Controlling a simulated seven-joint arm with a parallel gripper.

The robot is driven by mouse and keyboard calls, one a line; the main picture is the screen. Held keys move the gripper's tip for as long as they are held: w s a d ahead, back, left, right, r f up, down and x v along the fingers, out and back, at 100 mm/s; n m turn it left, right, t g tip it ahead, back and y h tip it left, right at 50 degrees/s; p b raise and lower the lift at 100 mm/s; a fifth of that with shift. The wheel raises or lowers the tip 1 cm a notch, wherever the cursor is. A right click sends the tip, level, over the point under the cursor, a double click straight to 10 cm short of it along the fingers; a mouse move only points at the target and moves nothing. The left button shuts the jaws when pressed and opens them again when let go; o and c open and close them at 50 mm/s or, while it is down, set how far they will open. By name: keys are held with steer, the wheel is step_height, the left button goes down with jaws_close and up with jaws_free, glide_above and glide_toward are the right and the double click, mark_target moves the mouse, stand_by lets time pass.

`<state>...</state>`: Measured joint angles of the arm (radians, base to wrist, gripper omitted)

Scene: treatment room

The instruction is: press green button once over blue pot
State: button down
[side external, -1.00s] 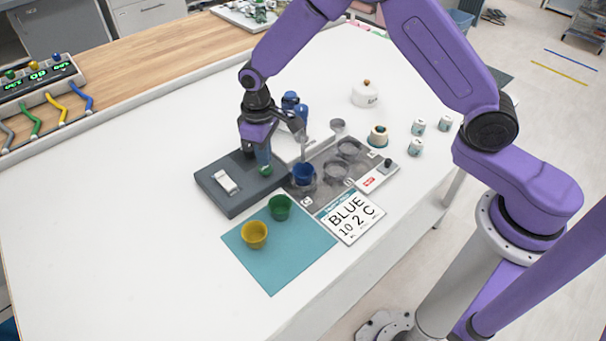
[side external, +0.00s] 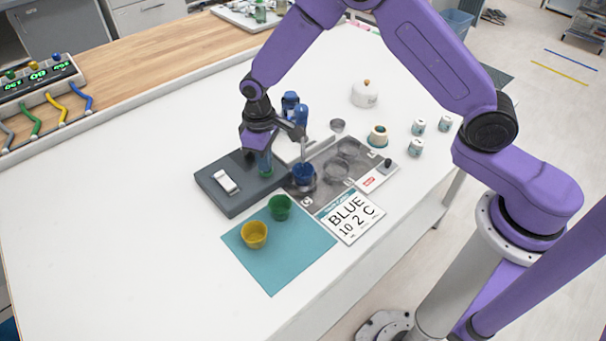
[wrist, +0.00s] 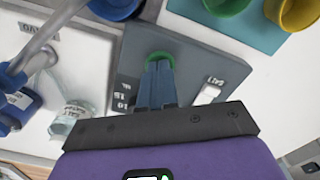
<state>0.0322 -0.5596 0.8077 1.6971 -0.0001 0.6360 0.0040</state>
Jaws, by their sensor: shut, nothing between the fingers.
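The green button (wrist: 161,57) is on a dark grey box (side external: 232,203). My gripper (side external: 266,172) points down with its fingers together and empty. Its tips are at the button, covering most of it in the side view; a green rim shows around them in the wrist view. I cannot tell how far the button is pressed down. The blue pot (side external: 303,175) stands to the right of the box on a grey patterned mat (side external: 312,198), under a thin metal spout (side external: 303,149). It shows at the top edge of the wrist view (wrist: 114,7).
A green pot (side external: 279,208) and a yellow pot (side external: 254,236) stand on a teal mat (side external: 283,252). A card reading BLUE 10 2 C (side external: 350,216) lies nearby. A white rocker (side external: 227,181) is on the box. Blue bottles (side external: 290,104) stand behind.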

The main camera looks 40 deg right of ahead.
steer(key=shift+f, duration=0.4)
steer(key=shift+r, duration=1.45)
steer(key=shift+r, duration=0.1)
step_height(320, 180, up, 6)
steer(key=shift+f, duration=0.1)
stand_by(0.3)
